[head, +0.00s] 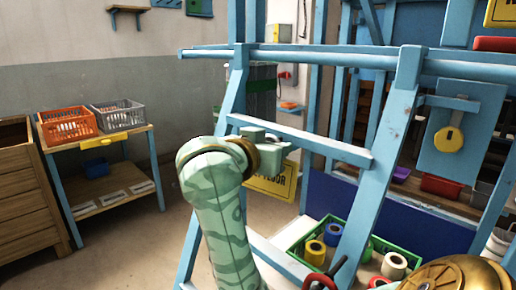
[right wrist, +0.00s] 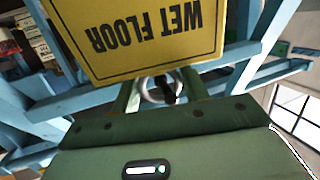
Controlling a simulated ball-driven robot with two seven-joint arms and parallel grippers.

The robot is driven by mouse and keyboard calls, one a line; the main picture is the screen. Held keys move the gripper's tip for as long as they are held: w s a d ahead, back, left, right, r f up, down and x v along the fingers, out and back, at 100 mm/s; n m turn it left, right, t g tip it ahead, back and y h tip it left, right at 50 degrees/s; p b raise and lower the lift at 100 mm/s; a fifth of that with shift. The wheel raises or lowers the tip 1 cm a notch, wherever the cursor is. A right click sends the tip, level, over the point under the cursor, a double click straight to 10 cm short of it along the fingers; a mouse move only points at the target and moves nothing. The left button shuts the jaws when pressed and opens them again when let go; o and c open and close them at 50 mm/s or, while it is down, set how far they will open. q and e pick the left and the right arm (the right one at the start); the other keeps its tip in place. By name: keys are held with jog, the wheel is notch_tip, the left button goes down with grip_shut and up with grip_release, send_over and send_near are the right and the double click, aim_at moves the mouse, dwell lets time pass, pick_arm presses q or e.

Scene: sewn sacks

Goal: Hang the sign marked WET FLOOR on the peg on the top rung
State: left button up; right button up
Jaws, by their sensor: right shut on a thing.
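The yellow sign marked WET FLOOR (right wrist: 148,40) fills the upper part of the right wrist view, its lettering upside down there. In the head view its lower part (head: 272,187) hangs below my right gripper (head: 275,150), partly covered by the arm. I cannot clearly make out a peg. My left gripper is not in view.
A table (head: 95,141) with an orange crate (head: 68,124) and a grey crate (head: 119,115) stands at left, beside a wooden cabinet (head: 22,200). Coloured rolls sit in a green tray (head: 285,245) beyond the frame. Another yellow sign (head: 502,12) hangs at upper right. Floor is clear at left.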

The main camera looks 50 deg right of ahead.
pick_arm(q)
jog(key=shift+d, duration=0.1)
pick_arm(e)
jog(key=shift+s+d, duration=0.25)
jog(key=shift+s, duration=0.1)
jog(key=o, duration=1)
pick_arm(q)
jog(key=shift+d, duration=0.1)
pick_arm(e)
jog(key=shift+o, duration=0.2)
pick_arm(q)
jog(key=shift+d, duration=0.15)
pick_arm(e)
jog(key=shift+s+a, duration=0.15)
jog(key=shift+c, duration=0.2)
jog(key=shift+o, duration=0.7)
jog(key=shift+s+a, duration=0.1)
jog(key=shift+s+a+r+m+g, duration=0.15)
jog(key=shift+s+a+m+g, duration=0.15)
jog(key=shift+s+a, duration=0.15)
pick_arm(q)
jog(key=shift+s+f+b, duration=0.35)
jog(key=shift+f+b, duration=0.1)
jog(key=shift+b, duration=0.2)
pick_arm(e)
jog(key=v, duration=0.6)
